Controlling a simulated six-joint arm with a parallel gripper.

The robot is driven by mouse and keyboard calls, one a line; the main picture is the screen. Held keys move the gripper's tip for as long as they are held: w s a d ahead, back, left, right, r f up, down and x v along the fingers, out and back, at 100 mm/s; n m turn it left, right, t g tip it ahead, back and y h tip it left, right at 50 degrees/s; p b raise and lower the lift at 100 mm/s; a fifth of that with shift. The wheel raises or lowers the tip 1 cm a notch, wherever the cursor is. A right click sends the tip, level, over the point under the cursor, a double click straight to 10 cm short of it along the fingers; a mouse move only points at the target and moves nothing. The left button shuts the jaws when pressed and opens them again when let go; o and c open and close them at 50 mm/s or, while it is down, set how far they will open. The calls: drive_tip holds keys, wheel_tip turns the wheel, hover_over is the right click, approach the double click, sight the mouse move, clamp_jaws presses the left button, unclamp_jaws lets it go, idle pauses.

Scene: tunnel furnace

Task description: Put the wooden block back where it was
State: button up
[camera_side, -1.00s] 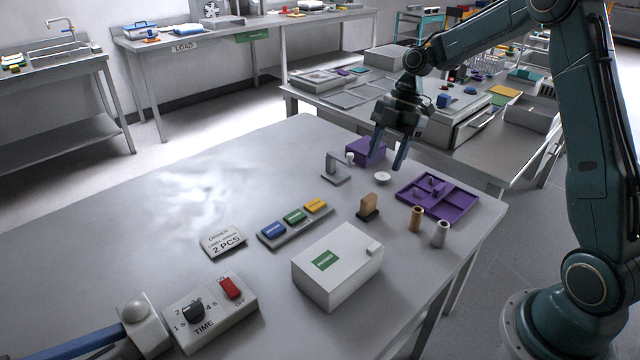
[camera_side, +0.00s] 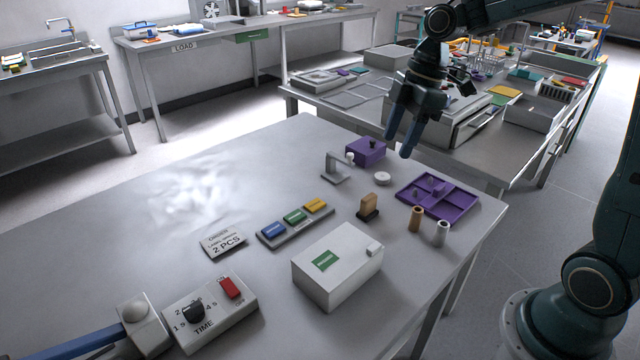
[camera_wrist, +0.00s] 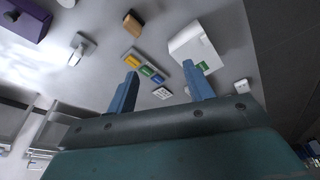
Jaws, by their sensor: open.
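The wooden block (camera_side: 369,203) is tan and stands upright on the grey table, with a dark part at its base. It also shows in the wrist view (camera_wrist: 133,24), near the top edge. My gripper (camera_side: 399,147) is in the air above the table's far right part, well above and beyond the block. Its two blue fingers are apart and empty. They show in the wrist view (camera_wrist: 162,76), with the table beyond them.
A purple divided tray (camera_side: 462,206), two small cylinders (camera_side: 416,218), a purple box (camera_side: 368,151) and a white box (camera_side: 318,281) stand around the block. A strip of coloured blocks (camera_side: 273,231) lies left.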

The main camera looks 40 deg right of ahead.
drive_tip(key=s+a+r+m+t+h, duration=0.1)
drive_tip(key=s+a+r+m+t, duration=0.1)
drive_tip(key=s+m, duration=0.4)
drive_tip(key=s+a+r+m+t+h, duration=0.1)
drive_tip(key=s+m, duration=0.5)
drive_tip(key=s, duration=0.7)
drive_tip(key=shift+s+a+r+t+h, duration=0.2)
drive_tip(key=shift+a+r+t+h, duration=0.1)
drive_tip(key=shift+a+r+t, duration=0.15)
idle(0.3)
